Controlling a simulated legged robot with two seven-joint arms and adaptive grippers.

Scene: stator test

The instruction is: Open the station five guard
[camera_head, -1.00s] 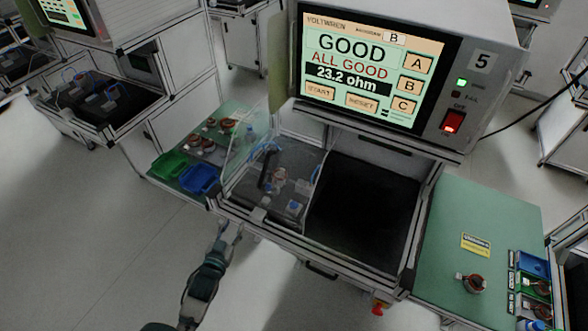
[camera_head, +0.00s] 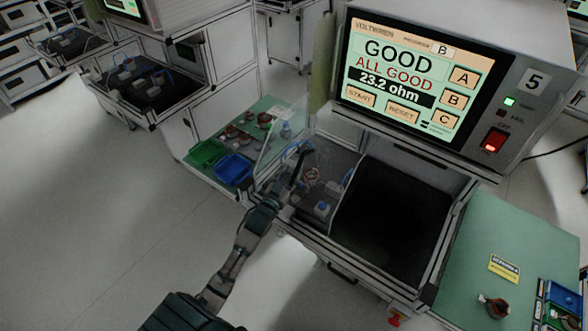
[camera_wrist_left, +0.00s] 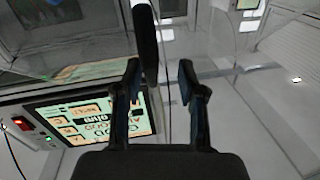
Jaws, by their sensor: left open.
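The station five guard (camera_head: 279,143) is a clear panel cover around the left bay of the machine marked 5. Its clear sheet is hard to make out, so its exact position is uncertain. A black upright handle (camera_head: 298,166) shows at the front of the bay. My left gripper (camera_head: 279,190) is at the bay's front edge, just below and left of the handle. In the left wrist view, my left gripper (camera_wrist_left: 160,67) is open, and the dark handle bar (camera_wrist_left: 146,35) shows by the left fingertip; contact cannot be told. My right gripper is not in view.
The station screen (camera_head: 410,75) reads GOOD, 23.2 ohm. A red switch (camera_head: 494,140) is at its right. A stator (camera_head: 311,175) sits in the left bay. Green and blue bins (camera_head: 235,167) stand on the left table. The black right bay (camera_head: 390,215) is empty.

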